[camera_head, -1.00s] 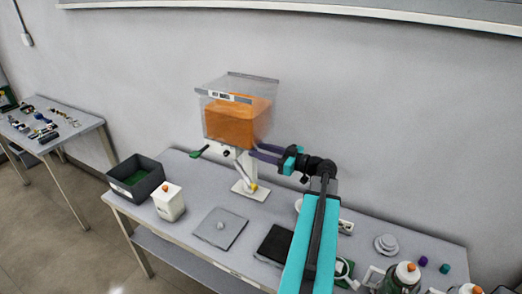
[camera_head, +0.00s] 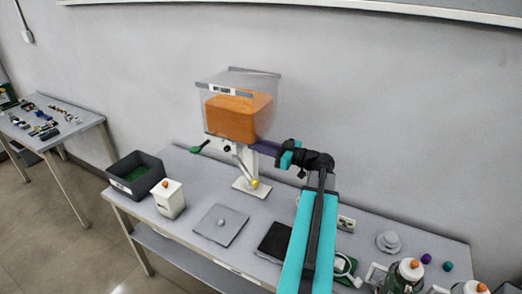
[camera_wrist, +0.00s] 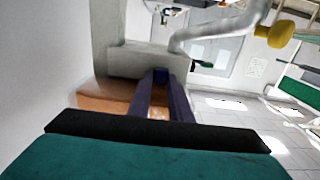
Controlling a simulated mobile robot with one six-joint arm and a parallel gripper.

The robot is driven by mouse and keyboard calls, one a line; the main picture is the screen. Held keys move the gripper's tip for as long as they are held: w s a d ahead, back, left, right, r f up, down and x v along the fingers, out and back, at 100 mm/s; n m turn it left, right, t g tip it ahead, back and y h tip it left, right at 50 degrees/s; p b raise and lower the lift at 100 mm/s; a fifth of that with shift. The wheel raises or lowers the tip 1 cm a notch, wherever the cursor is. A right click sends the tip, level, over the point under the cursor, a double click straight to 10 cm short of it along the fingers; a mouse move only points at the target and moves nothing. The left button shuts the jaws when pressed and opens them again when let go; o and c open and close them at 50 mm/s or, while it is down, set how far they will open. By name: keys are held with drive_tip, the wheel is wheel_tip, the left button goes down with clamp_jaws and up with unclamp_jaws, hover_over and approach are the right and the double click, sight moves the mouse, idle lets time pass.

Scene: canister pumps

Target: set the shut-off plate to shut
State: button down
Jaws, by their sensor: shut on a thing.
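The pump's clear hopper (camera_head: 268,98) holds an orange mass and stands on a white stem and base plate. A green-ended tab (camera_head: 200,147) sticks out at the left below the hopper; it seems to be one end of the shut-off plate, and a green end also shows in the wrist view (camera_wrist: 203,65). My gripper (camera_head: 258,147), with purple fingers, is at the right side just below the hopper. In the wrist view my fingers (camera_wrist: 160,78) are closed together against the pale pump body (camera_wrist: 130,62). The gripped end of the plate is mostly hidden between them.
A bent metal lever with a yellow knob (camera_head: 254,183) hangs at the stem; the knob is near my fingers' right in the wrist view (camera_wrist: 279,34). A black bin (camera_head: 150,183), white canister (camera_head: 169,199), grey plate (camera_head: 219,226) and dark pad (camera_head: 272,243) lie in front.

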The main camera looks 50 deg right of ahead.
drive_tip(key=shift+b+x, duration=0.9)
drive_tip(key=shift+r, duration=0.1)
drive_tip(key=c, duration=1.6)
unclamp_jaws()
drive_tip(key=shift+w+a, duration=0.1)
drive_tip(key=shift+w, duration=0.05)
drive_tip(key=b+v, duration=0.5)
drive_tip(key=v, duration=0.9)
